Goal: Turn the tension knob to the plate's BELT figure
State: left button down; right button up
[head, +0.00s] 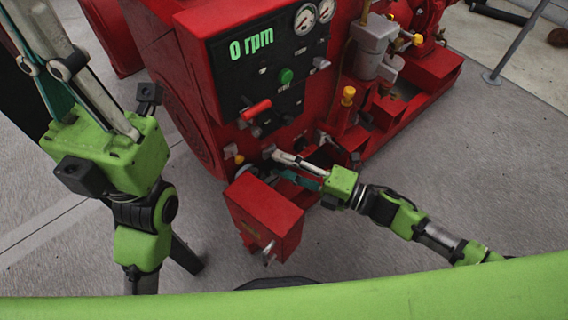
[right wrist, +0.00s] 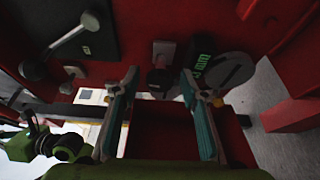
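A dark knob-like part (right wrist: 160,80) with a reddish band stands out from the red panel in the right wrist view. It lies between and beyond the fingertips of my right gripper (right wrist: 161,88), with a gap on each side. The gripper is open, and in the head view it (head: 273,163) reaches left to the machine's lower front. A grey round disc (right wrist: 232,68) and a small green-lettered display (right wrist: 201,62) sit behind the right-hand finger. I cannot read a BELT figure or plate. My left gripper (head: 62,72) is raised at upper left, its tips not clearly shown.
A red box (head: 268,212) juts out below my right gripper.

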jog(key=v, duration=1.1)
jog(key=shift+d, duration=0.35)
jog(key=shift+s, duration=0.1)
